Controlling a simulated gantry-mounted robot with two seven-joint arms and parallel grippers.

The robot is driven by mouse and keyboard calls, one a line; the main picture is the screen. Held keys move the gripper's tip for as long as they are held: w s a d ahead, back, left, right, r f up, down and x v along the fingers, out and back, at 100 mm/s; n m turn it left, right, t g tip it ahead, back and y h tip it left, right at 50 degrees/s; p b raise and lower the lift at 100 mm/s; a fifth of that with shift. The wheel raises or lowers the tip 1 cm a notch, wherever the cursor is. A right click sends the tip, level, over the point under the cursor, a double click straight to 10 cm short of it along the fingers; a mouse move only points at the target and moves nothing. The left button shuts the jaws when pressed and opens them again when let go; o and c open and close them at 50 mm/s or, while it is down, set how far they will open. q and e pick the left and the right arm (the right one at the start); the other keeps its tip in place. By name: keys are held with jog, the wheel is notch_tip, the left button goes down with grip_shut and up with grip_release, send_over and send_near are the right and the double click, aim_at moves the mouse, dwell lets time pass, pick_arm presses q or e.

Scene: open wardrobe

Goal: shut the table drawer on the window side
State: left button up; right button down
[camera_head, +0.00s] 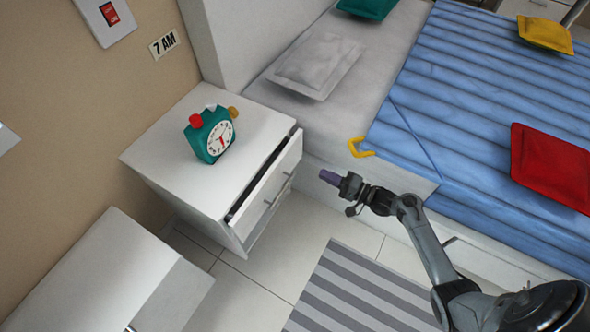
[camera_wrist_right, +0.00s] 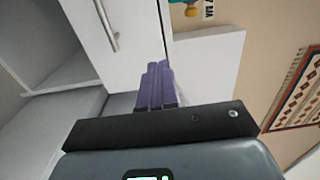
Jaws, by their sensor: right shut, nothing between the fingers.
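A white bedside table (camera_head: 180,140) stands against the wall with its top drawer (camera_head: 268,188) partly pulled out. A dark gap shows behind the drawer front, which has a metal handle (camera_head: 278,190). In the right wrist view a white drawer front (camera_wrist_right: 135,30) with a bar handle (camera_wrist_right: 106,24) is just ahead of the fingers. My right gripper (camera_head: 328,177) has purple fingers, shut and empty, to the right of the drawer front and apart from it in the head view. The fingers also show in the right wrist view (camera_wrist_right: 157,82). My left gripper is not in view. No window shows.
A teal alarm clock (camera_head: 211,134) stands on the table top. The bed (camera_head: 410,165) with a blue quilt lies close behind my right gripper. Another white cabinet (camera_head: 105,280) is at lower left. Tiled floor and a striped rug (camera_head: 350,290) lie in front.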

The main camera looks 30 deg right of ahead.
jog(key=b, duration=0.7)
send_near(285, 157)
jog(key=x, duration=0.5)
jog(key=shift+a, duration=0.2)
jog(key=shift+x, duration=0.85)
jog(key=shift+r, duration=0.1)
